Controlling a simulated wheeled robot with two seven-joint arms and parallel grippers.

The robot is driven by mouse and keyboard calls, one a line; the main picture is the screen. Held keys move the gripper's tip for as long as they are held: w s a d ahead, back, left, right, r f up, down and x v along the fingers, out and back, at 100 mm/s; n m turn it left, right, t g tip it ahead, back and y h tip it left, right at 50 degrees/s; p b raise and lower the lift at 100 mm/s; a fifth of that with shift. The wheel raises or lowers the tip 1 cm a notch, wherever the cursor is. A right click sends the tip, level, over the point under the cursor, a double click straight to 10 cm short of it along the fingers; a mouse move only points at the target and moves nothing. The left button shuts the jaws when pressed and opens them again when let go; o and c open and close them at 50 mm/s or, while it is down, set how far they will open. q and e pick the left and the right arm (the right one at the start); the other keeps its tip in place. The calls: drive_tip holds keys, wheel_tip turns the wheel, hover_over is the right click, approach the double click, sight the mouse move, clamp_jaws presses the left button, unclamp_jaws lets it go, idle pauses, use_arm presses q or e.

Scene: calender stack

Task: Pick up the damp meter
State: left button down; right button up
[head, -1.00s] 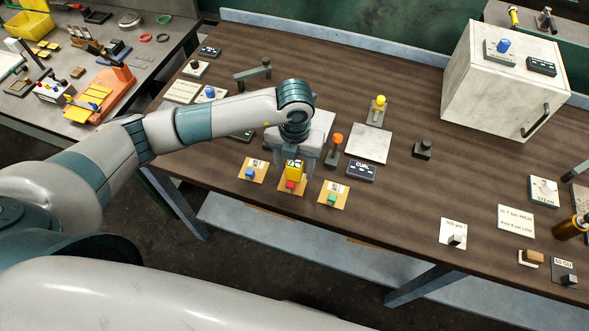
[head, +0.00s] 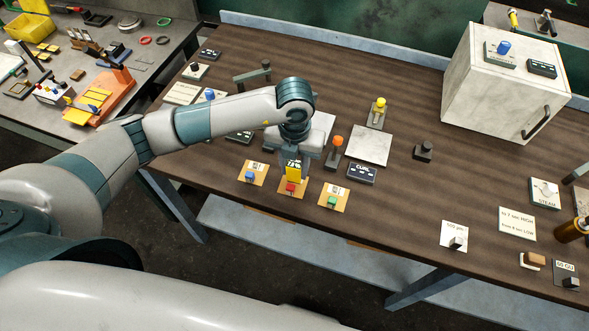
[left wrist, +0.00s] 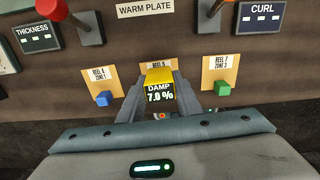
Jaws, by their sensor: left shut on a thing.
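The damp meter (head: 293,170) is a small yellow block with a dark display that reads DAMP 7.0 % in the left wrist view (left wrist: 159,90). My left gripper (head: 293,163) is shut on it, with one finger on each side in the left wrist view (left wrist: 160,84). The meter is over the middle tan card (head: 293,190) near the table's front edge, close to a red block (head: 290,187). I cannot tell whether it is clear of the card. My right gripper is not in view.
Tan cards with a blue block (head: 250,176) and a green block (head: 332,201) flank the meter. The CURL display (head: 362,173) and an orange-knobbed lever (head: 337,148) stand right of the gripper. A white cabinet (head: 490,90) stands at back right. The table's middle right is mostly clear.

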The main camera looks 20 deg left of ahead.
sight(296, 164)
use_arm(q)
drive_tip(key=shift+r+b, duration=0.3)
drive_tip(key=shift+r, duration=0.1)
drive_tip(key=shift+d+r+b, duration=0.2)
drive_tip(key=shift+r+b, duration=0.55)
drive_tip(key=shift+r, duration=0.5)
drive_tip(key=d+r+b, duration=0.4)
drive_tip(key=d+r, duration=0.3)
drive_tip(key=d, duration=0.4)
drive_tip(key=shift+w, duration=0.35)
drive_tip(key=shift+s+d, duration=0.1)
drive_tip(key=shift+d, duration=0.05)
